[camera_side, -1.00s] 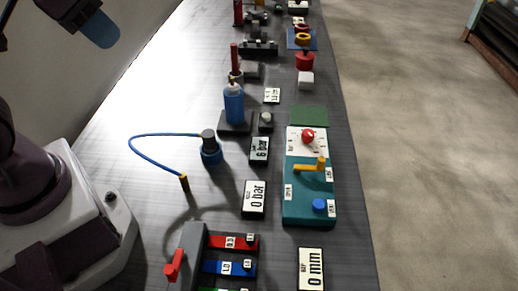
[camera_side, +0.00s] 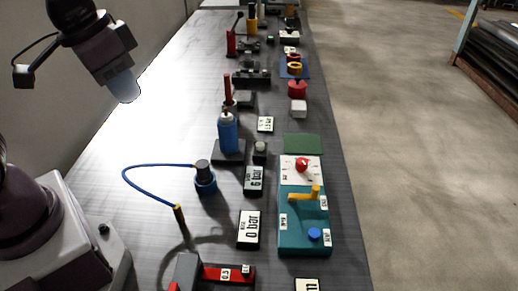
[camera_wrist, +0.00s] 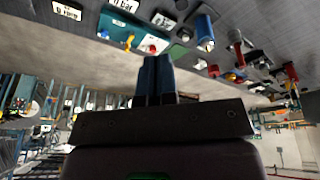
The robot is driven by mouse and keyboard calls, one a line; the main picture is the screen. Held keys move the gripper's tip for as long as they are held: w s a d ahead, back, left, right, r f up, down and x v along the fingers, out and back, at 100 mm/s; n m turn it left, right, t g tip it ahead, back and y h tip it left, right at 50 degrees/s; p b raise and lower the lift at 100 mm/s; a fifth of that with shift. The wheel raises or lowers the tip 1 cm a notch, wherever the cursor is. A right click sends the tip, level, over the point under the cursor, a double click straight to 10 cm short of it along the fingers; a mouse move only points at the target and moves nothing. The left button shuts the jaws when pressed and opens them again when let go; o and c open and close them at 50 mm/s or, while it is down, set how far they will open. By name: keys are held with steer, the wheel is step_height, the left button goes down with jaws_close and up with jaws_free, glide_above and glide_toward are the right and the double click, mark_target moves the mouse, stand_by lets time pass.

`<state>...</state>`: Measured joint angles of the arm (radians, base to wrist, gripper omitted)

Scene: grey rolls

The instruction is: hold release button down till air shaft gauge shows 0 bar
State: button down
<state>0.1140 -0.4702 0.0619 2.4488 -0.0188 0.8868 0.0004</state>
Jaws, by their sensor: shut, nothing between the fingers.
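My gripper (camera_side: 126,92) hangs high at the upper left in the side view, shut and empty, well away from the bench objects. In the wrist view the two blue fingers (camera_wrist: 153,62) are together. A gauge (camera_side: 249,229) reads 0 bar; it also shows in the wrist view (camera_wrist: 125,4). A second gauge (camera_side: 254,181) reads 6 bar. Their small captions are too blurred to tell which is the air shaft's. A teal panel (camera_side: 290,243) carries a blue button (camera_side: 314,234), a yellow lever (camera_side: 304,194) and a red knob (camera_side: 302,165). A grey-topped button (camera_side: 260,147) stands above the 6 bar gauge. The button labels are unreadable.
A blue bottle (camera_side: 228,134) stands on a dark base. A blue hose (camera_side: 150,168) loops from a blue-collared fitting (camera_side: 205,180) to a brass-tipped end (camera_side: 180,215). Red coloured bars lie near the front. The bench's left side is largely clear.

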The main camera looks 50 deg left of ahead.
steer(key=w+d+f+g, duration=0.1)
steer(key=w+d+f, duration=0.1)
steer(key=w+f, duration=0.7)
steer(key=m+t+y, duration=0.4)
steer(key=t, duration=0.2)
glide_above(261, 145)
step_height(261, 145, down, 8)
steer(key=shift+d, duration=0.1)
steer(key=shift+f, duration=4.4)
steer(key=shift+f, duration=0.15)
steer(key=shift+f, duration=0.25)
